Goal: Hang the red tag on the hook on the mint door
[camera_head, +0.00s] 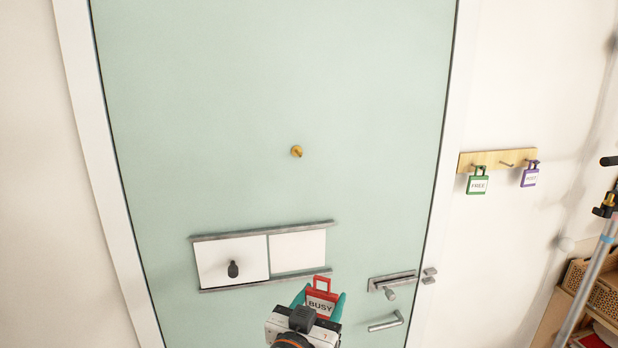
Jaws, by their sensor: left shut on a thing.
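The mint door (200,110) fills the middle of the head view. A small brass hook (296,151) sits on it, bare. The red tag (322,303), marked BUSY, is upright with its square loop at the top. My left gripper (322,298) is shut on the red tag, with its teal fingers at the tag's sides. The gripper and tag are below the hook and slightly right of it in the picture. The gripper body hides the tag's lower part. My right gripper is not in view.
A sliding panel with a dark knob (233,269) is on the door below the hook. A door handle (386,322) is right of the tag. A wooden rail (497,160) holds a green tag (477,181) and a purple tag (530,175). Wicker baskets (603,292) stand lower right.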

